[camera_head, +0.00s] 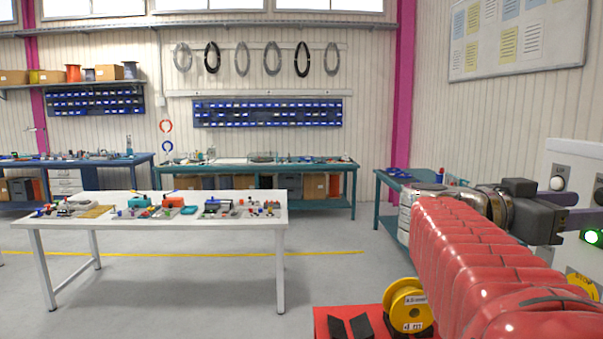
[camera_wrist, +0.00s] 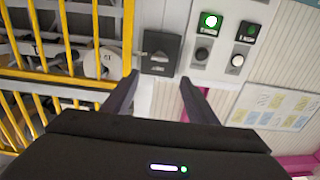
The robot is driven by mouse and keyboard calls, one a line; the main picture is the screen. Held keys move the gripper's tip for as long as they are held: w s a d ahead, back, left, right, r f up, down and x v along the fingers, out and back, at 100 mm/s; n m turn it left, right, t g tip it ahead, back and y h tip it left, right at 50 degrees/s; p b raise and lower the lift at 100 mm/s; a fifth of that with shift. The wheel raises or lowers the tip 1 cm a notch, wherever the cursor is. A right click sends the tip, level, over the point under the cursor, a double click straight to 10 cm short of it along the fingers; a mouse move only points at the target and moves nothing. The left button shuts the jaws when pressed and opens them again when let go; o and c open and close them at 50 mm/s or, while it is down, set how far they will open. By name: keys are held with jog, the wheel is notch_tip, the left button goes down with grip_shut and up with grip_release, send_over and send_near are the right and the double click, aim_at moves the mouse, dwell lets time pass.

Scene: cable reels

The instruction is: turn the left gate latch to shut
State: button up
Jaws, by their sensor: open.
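A dark latch box (camera_wrist: 160,54) with a small light lever on its left side is mounted beside the yellow gate (camera_wrist: 60,75) in the wrist view. I cannot tell for certain whether the lever stands at shut. My gripper (camera_wrist: 158,93) is open and empty, its two dark fingers apart and pointing toward the latch box. The fingers look clear of it, one toward each side. In the head view my gripper (camera_head: 578,220) reaches to the right beside a grey control panel. The latch does not show in the head view.
Right of the latch, a panel (camera_wrist: 232,40) carries a lit green lamp (camera_wrist: 210,20) and round buttons. Behind the gate bars is machinery. In the head view a yellow reel (camera_head: 408,305) stands on a red surface below my arm. A white table (camera_head: 150,228) stands left.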

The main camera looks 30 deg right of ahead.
jog(key=shift+d, duration=0.1)
jog(key=x, duration=1.3)
jog(key=shift+d, duration=0.35)
jog(key=shift+c, duration=0.7)
jog(key=c, duration=0.9)
jog(key=shift+s+a, duration=0.1)
jog(key=shift+s, duration=0.05)
